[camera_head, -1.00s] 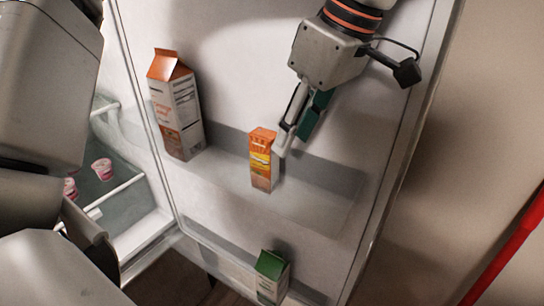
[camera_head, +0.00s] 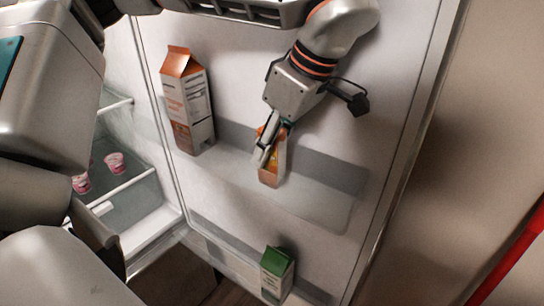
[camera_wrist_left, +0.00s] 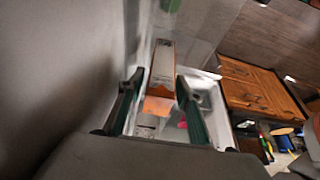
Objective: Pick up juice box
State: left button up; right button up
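The juice box (camera_head: 274,172) is a small orange carton standing in the door shelf. My left gripper (camera_head: 265,152) reaches down to it from above, and its fingers cover part of the box's upper half. In the left wrist view the two dark green fingers (camera_wrist_left: 157,95) are apart, with the orange and pale box (camera_wrist_left: 160,78) showing between them. I cannot tell whether either finger touches it. My right gripper is not in view.
A taller orange-topped carton (camera_head: 187,105) stands left of the box on the same door shelf. A green-topped carton (camera_head: 276,272) stands on the lower shelf. The fridge interior with pink cups (camera_head: 114,162) is at left. The shelf's right part is clear.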

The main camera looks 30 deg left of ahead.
pick_arm(q)
jog(key=x, duration=0.4)
jog(key=shift+a+f, duration=0.1)
jog(key=shift+f, duration=0.1)
jog(key=shift+c, duration=0.4)
grip_shut()
